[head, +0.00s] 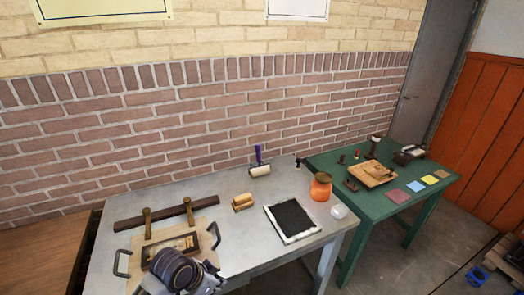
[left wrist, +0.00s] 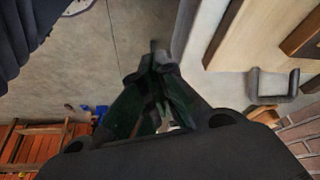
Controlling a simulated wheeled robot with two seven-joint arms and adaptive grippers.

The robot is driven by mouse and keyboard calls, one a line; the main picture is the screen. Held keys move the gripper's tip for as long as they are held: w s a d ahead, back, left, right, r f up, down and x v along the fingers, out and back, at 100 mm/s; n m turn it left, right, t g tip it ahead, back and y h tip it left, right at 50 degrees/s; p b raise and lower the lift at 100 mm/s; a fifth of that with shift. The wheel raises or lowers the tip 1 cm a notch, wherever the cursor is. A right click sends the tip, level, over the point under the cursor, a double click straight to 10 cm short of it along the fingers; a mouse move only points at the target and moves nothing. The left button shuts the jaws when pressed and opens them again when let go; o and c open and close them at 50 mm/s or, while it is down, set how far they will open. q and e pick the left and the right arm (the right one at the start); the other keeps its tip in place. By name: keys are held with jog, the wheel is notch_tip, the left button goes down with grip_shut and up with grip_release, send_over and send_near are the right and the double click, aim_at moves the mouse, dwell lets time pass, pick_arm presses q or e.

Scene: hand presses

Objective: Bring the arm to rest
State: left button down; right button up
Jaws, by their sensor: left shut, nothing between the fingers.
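My left arm (head: 175,268) shows at the bottom left of the head view, in front of the metal table and over the near edge of the wooden tray. My left gripper (left wrist: 158,65) shows in the left wrist view with its dark fingers together and nothing between them. Bare floor lies behind its tips there. In the left wrist view, the tray's edge and a dark handle (left wrist: 265,88) are to the right of the fingers, apart from them. My right gripper is in neither view.
The metal table (head: 240,235) bears a wooden tray (head: 208,225) with handles, a roller (head: 260,168), a black pad (head: 292,218) and an orange jar (head: 321,187). A green table (head: 410,207) with small items stands to the right.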

pick_arm(q)
jog(key=shift+s+a+n+y, duration=1.6)
jog(key=shift+s+a+n, duration=1.8)
jog(key=shift+s+a, duration=1)
jog(key=s+f+g, duration=0.1)
jog(key=s+f, duration=0.2)
jog(key=f, duration=3.1)
jog(key=s+a+f, duration=0.2)
jog(key=s+f, duration=0.7)
jog(key=s, duration=0.2)
jog(key=s+a+f+g, duration=0.1)
jog(key=s+a+f, duration=0.1)
jog(key=s+f, duration=0.8)
jog(key=shift+s, duration=0.45)
